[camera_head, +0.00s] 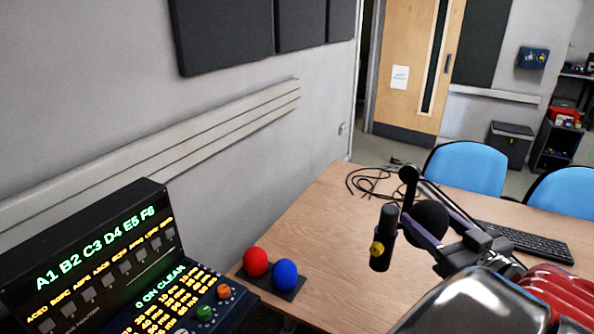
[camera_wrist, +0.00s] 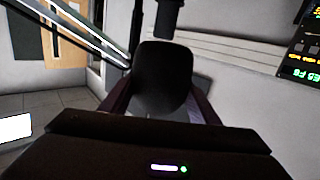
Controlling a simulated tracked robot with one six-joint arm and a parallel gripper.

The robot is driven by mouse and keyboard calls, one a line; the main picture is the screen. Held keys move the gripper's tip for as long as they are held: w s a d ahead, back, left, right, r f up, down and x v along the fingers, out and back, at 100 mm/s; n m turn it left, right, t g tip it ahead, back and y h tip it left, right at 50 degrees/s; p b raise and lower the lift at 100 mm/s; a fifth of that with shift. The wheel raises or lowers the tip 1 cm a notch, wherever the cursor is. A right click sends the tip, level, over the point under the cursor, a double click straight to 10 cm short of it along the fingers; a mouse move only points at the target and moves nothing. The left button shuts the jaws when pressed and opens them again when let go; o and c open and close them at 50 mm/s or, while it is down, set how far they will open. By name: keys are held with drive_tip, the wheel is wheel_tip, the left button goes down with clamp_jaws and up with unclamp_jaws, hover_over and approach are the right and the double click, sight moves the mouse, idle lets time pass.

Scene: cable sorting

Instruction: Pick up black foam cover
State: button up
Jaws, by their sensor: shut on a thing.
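The black foam cover (camera_head: 431,219) is a dark rounded piece between the purplish fingers of my gripper (camera_head: 420,205). In the wrist view, the foam cover (camera_wrist: 163,78) fills the gap between the two fingers of my gripper (camera_wrist: 163,95). My gripper is shut on it and holds it above the table. A black microphone (camera_head: 385,240) with a yellow badge is just left of the cover in the head view. In the wrist view, the microphone (camera_wrist: 168,18) appears above the cover. I cannot tell whether the two touch.
The wooden table (camera_head: 330,225) bears a black cable (camera_head: 372,182), a keyboard (camera_head: 525,242) and a holder with red (camera_head: 255,261) and blue (camera_head: 285,273) balls. A lit control console (camera_head: 110,265) stands at left. A microphone boom (camera_head: 408,180) rises near my gripper. Blue chairs (camera_head: 466,168) stand behind.

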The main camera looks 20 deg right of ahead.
sight(440, 231)
drive_tip(key=s, duration=0.5)
drive_tip(key=shift+s+a, duration=0.25)
drive_tip(key=shift+a, duration=0.05)
drive_tip(key=s, duration=0.1)
drive_tip(key=s+r+g, duration=0.1)
drive_tip(key=s+g, duration=0.1)
drive_tip(key=shift+s+a+r, duration=0.15)
drive_tip(key=shift+a+r, duration=0.05)
drive_tip(key=shift+a, duration=0.05)
drive_tip(key=shift+s+a+r+g, duration=0.1)
drive_tip(key=shift+s+r+g, duration=0.05)
drive_tip(key=shift+s+g, duration=0.25)
drive_tip(key=shift+s+a+r+g, duration=0.15)
drive_tip(key=shift+s+g, duration=0.15)
drive_tip(key=shift+s, duration=0.2)
drive_tip(key=shift+d, duration=0.1)
drive_tip(key=shift+r, duration=0.15)
wheel_tip(440, 231, up, 9)
idle(1.8)
drive_tip(key=shift+r, duration=0.15)
